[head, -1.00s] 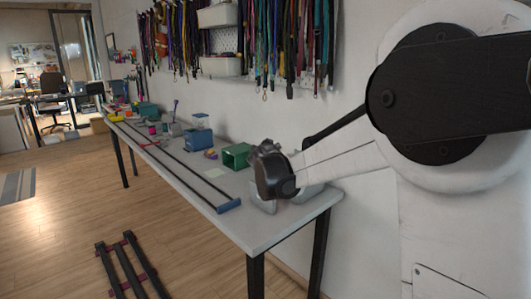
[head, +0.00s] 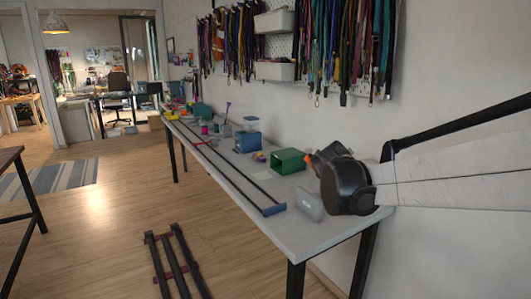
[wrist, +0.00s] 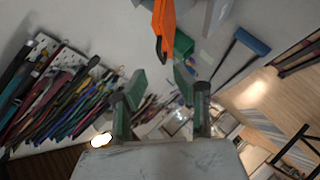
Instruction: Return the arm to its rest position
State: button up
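My arm reaches in from the right edge of the head view. Its dark wrist and gripper (head: 318,160) hang above the near right end of the long grey table (head: 283,234), beside the wall. In the wrist view my gripper (wrist: 160,80) has its two green-padded fingers apart, with nothing held between them. An orange piece with a dark tip (wrist: 162,25) shows above the fingers in the wrist view. A small orange bit also shows beside the gripper in the head view; I cannot tell what it is or whether it is attached.
A grey box (head: 309,204) and a green bin (head: 288,161) stand close left of the gripper. A blue box (head: 248,142) stands farther back. Long dark rods with a blue end block (head: 273,210) lie along the table. Hanging cords (head: 353,40) cover the wall above.

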jog(key=s+f+m+g+y, duration=0.1)
jog(key=s+f+m+g, duration=0.1)
jog(key=s, duration=1)
jog(key=s+a+f+m+g+y, duration=0.1)
jog(key=s+f+m, duration=0.3)
jog(key=s, duration=0.9)
jog(key=s+f+m+g+y, duration=0.1)
jog(key=s+f+m+g, duration=0.1)
jog(key=s, duration=1.1)
notch_tip(320, 180, down, 2)
jog(key=shift+s+a+f+m+g, duration=0.25)
jog(key=shift+a+m+g, duration=0.15)
jog(key=shift+m, duration=0.2)
